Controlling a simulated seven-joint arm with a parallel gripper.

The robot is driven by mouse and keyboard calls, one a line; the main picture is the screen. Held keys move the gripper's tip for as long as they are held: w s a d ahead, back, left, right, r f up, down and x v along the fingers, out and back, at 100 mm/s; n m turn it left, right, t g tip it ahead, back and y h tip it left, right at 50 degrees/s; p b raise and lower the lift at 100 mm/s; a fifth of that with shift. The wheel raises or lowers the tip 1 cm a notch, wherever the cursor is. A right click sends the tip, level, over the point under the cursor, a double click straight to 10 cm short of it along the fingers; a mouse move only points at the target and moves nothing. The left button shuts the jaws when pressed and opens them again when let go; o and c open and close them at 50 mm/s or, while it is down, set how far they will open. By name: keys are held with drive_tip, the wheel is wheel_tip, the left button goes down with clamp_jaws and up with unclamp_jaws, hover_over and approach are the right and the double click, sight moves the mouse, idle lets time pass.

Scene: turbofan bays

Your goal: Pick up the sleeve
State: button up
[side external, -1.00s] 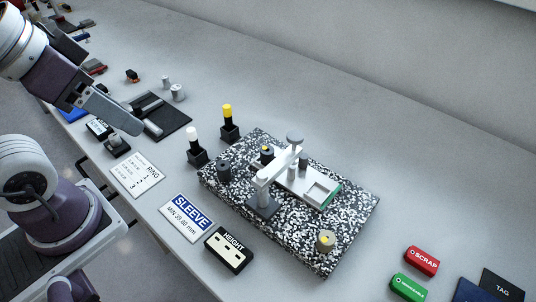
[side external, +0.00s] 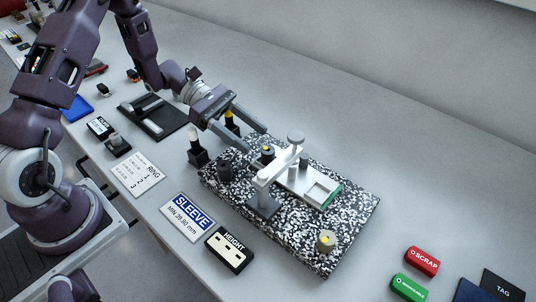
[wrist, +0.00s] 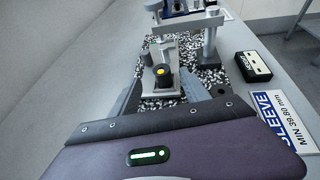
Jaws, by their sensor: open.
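My gripper (side external: 245,137) is open and empty above the far left edge of the speckled granite plate (side external: 345,200). In the wrist view this cylinder (wrist: 162,72) shows ahead, lined up between my two fingers, not gripped. No label on any cylinder tells me which is the sleeve.
A pale gauge stand (side external: 292,172) rises from the plate beside the yellow-centred cylinder. Black holders with a white (side external: 196,150) and a yellow top (side external: 230,128) stand left. A SLEEVE card (side external: 187,217) and HEIGHT box (side external: 230,250) lie in front. The bench behind is clear.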

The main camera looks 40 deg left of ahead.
sight(264, 148)
drive_tip(key=x, duration=0.6)
drive_tip(key=shift+s, duration=0.15)
clamp_jaws()
